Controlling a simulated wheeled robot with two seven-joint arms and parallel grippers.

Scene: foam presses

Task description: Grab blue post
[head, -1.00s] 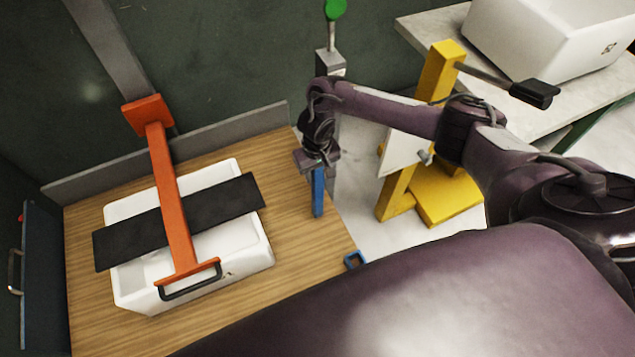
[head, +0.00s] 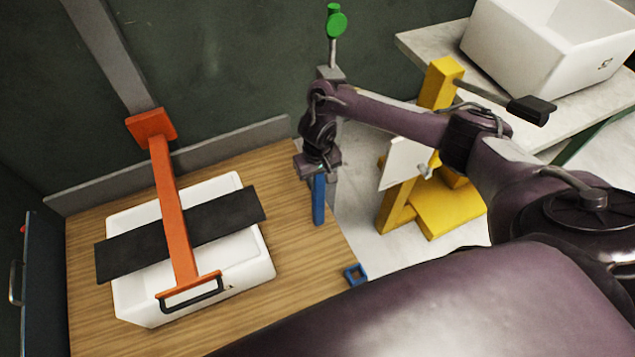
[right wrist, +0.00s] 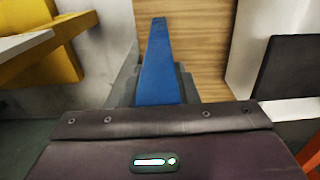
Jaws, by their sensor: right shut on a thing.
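My left gripper is not in either view.
A white bin (head: 245,262) sits on the wooden table (head: 305,290) under a black board (head: 225,213) and an orange press arm (head: 172,215). A small blue square ring (head: 355,274) is at the table's right edge. A yellow stand (head: 440,205) is to the right.

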